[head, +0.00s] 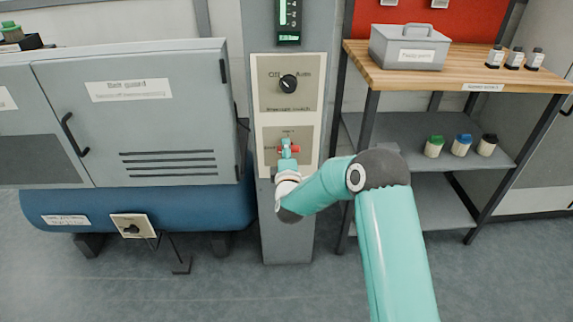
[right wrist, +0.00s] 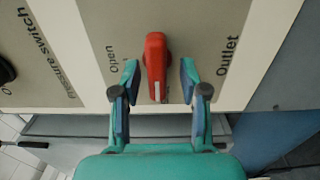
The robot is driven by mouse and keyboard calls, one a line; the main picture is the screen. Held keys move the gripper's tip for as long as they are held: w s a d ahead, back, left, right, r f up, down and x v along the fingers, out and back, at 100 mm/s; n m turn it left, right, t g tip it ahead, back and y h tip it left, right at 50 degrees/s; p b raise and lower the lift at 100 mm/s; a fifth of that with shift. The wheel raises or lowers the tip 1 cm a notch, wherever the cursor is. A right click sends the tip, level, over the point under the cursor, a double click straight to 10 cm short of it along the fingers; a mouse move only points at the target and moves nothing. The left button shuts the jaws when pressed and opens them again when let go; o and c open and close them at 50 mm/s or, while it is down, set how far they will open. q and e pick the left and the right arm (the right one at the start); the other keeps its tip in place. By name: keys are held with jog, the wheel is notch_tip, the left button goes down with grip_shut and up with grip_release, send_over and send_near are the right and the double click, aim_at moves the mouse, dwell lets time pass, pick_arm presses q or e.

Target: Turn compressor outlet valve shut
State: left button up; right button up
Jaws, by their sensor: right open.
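The outlet valve's red handle (right wrist: 155,62) is on a beige panel in the right wrist view, with "Open" printed on its left and "Outlet" on its right. A white mark shows near the handle's lower end. My right gripper (right wrist: 159,78) is open, one finger on each side of the handle, with a gap on both sides. In the head view, my right gripper (head: 288,148) is at the lower panel on the grey column and hides most of the handle. My left gripper is in neither view.
A black pressure switch knob (head: 288,84) sits above the valve on the same column. A grey belt guard cabinet (head: 130,110) over a blue tank (head: 150,208) stands at left. A wooden-topped shelf (head: 455,78) with a grey toolbox (head: 409,47) and small jars stands at right.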

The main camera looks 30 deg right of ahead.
jog(key=v, duration=1.1)
jog(key=shift+s+a, duration=0.2)
jog(key=shift+a, duration=0.05)
jog(key=shift+f, duration=0.1)
jog(key=s+a+f+m+g+y, duration=0.1)
jog(key=s+a+f+g+y, duration=0.25)
jog(key=a+f, duration=0.55)
jog(key=s+a+f+g+y, duration=0.2)
jog(key=s+a+f+y, duration=0.25)
jog(key=f, duration=0.75)
jog(key=s+a+f+m+g+y, duration=0.2)
jog(key=s+a+f+m+g, duration=0.15)
jog(key=s, duration=0.35)
jog(key=s+a+f+m+g+y, duration=0.25)
jog(key=s+a+f+m, duration=0.2)
jog(key=s, duration=0.25)
jog(key=s+a+m+g, duration=0.2)
jog(key=s+m+g, duration=0.1)
jog(key=s+m, duration=0.2)
notch_tip(320, 180, up, 25)
jog(key=p, duration=2.4)
jog(key=shift+f+y+p, duration=0.25)
jog(key=shift+y+p, duration=0.1)
